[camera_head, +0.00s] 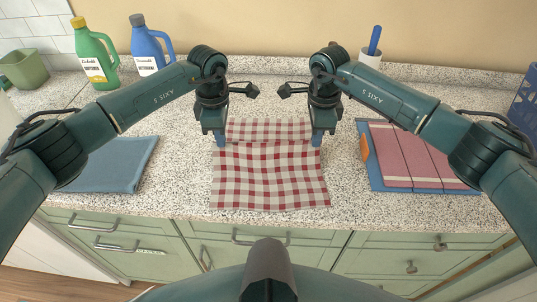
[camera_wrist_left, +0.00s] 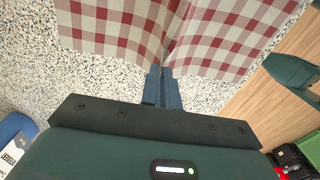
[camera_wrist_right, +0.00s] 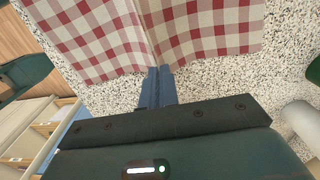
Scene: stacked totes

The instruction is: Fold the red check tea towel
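The red check tea towel (camera_head: 270,180) lies on the speckled counter in the middle of the head view. A ridge runs across it between my grippers, with a shorter strip behind and a larger part in front. My left gripper (camera_head: 220,141) is at the towel's left edge and my right gripper (camera_head: 317,141) at its right edge. In the left wrist view the left fingers (camera_wrist_left: 161,72) are together on the creased towel edge (camera_wrist_left: 210,35). In the right wrist view the right fingers (camera_wrist_right: 158,72) are likewise together on the creased edge (camera_wrist_right: 100,35).
A folded blue cloth (camera_head: 120,165) lies to the left. Pink-striped cloth (camera_head: 410,155) on a blue one (camera_head: 440,189) lies to the right. Green (camera_head: 93,50) and blue (camera_head: 150,47) bottles and a white holder (camera_head: 371,58) stand behind. Counter in front of the towel is clear.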

